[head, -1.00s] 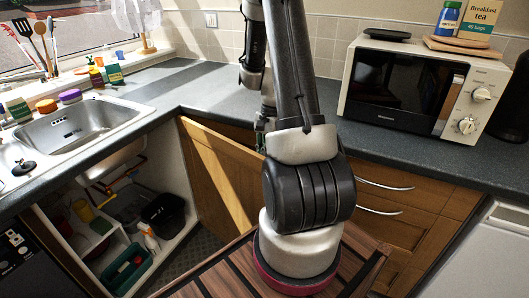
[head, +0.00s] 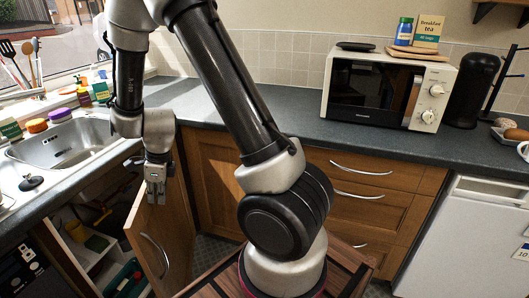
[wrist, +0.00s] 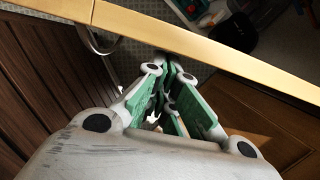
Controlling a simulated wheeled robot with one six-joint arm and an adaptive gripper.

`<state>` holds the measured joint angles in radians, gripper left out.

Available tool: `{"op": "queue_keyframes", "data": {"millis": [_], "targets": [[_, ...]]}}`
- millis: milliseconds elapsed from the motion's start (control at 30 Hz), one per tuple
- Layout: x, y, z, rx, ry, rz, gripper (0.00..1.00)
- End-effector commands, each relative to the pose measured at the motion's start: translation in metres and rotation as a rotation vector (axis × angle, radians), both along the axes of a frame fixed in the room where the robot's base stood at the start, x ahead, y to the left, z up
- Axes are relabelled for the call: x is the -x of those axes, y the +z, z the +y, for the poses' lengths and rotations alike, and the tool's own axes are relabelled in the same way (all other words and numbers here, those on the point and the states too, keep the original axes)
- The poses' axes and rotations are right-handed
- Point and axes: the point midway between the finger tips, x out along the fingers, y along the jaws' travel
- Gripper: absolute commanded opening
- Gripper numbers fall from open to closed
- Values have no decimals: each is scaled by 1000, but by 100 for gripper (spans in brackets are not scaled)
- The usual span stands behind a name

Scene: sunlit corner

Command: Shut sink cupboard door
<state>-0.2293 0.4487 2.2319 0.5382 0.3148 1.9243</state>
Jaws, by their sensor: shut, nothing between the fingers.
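The sink cupboard door (head: 172,235) is a wooden panel standing partly open, with a curved metal handle (head: 154,256) on its outer face. In the wrist view the door's pale top edge (wrist: 200,58) crosses the picture and its handle (wrist: 97,42) shows at upper left. My gripper (head: 156,200) points down by the upper part of the door, on the handle side. Its green-padded fingers (wrist: 168,66) are shut and empty, close to the door; I cannot tell whether they touch it. The open cupboard (head: 88,250) shows left of the door, partly hidden by it.
The sink (head: 65,145) and worktop (head: 290,125) lie above the cupboards. A microwave (head: 375,92) stands on the worktop at right. Drawers with metal handles (head: 365,190) and a white appliance (head: 470,240) are at the right. A tub and a green caddy (head: 122,278) lie inside the cupboard.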

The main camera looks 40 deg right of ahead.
Motion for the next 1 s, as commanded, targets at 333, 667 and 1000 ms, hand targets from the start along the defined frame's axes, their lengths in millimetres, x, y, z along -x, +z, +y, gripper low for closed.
{"op": "queue_keyframes", "data": {"millis": [333, 667, 1000], "targets": [[-73, -1, 85, 0, 3, 0, 0], [-108, 0, 113, -1, 0, 1, 0], [-112, 0, 116, 0, 0, 2, 0]]}}
